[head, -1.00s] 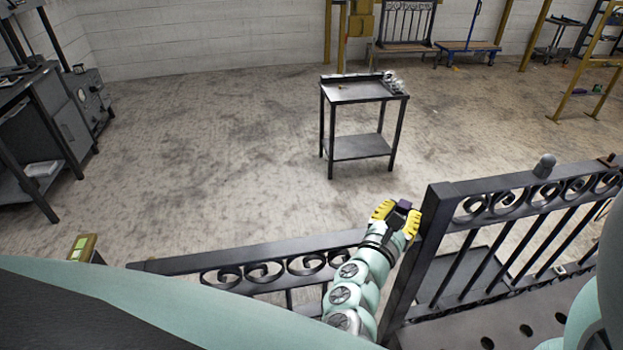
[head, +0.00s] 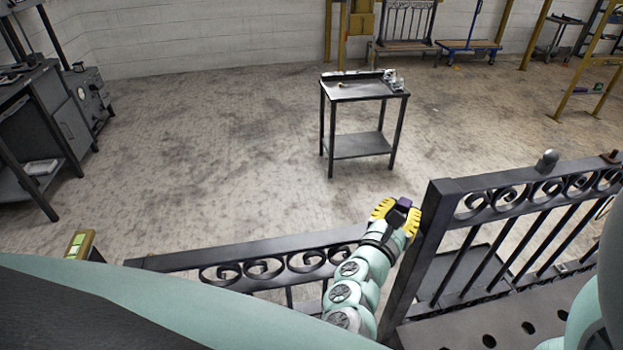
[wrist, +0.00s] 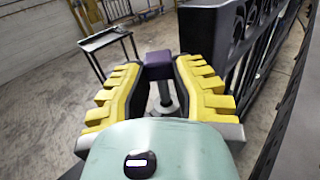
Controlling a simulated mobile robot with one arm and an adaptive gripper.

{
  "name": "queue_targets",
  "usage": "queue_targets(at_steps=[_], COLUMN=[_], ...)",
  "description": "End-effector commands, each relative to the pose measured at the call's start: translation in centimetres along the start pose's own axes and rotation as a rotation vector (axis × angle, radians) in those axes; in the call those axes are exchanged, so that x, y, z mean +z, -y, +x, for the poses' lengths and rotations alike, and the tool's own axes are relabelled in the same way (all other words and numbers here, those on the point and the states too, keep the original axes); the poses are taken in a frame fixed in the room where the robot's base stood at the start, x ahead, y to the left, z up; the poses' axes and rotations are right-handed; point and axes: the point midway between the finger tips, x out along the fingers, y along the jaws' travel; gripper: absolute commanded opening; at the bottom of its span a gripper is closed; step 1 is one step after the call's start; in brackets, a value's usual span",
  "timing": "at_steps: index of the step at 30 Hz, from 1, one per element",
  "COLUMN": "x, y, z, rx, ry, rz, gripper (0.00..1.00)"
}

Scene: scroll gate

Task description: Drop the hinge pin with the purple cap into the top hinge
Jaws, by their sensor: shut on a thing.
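My gripper (head: 397,212), with yellow ribbed fingers, is shut on the hinge pin. The pin's purple cap (head: 404,203) shows between the fingertips beside the gate post. In the wrist view the purple cap (wrist: 158,66) sits at the far end between the two fingers, and a grey shaft (wrist: 163,97) shows below it. The dark gate (head: 520,215) with scrollwork stands right of my gripper, and a lower scrollwork panel (head: 265,262) is to the left. The top hinge is not clearly seen; my gripper and the post hide that area.
A small dark metal table (head: 362,90) stands beyond the gate, with small parts on its top. A workbench (head: 50,125) is at the far left. A plate with holes (head: 510,325) lies at lower right. The floor between is clear.

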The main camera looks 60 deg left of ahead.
Motion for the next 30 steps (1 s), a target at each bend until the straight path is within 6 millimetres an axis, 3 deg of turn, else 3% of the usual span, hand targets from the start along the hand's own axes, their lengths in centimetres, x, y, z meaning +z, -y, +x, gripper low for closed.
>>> queue_targets(at_steps=[30], x=[-1.0], y=[0.05], z=[0.04], rx=[-0.002], ry=[0.001], rz=[0.0], gripper=[0.0])
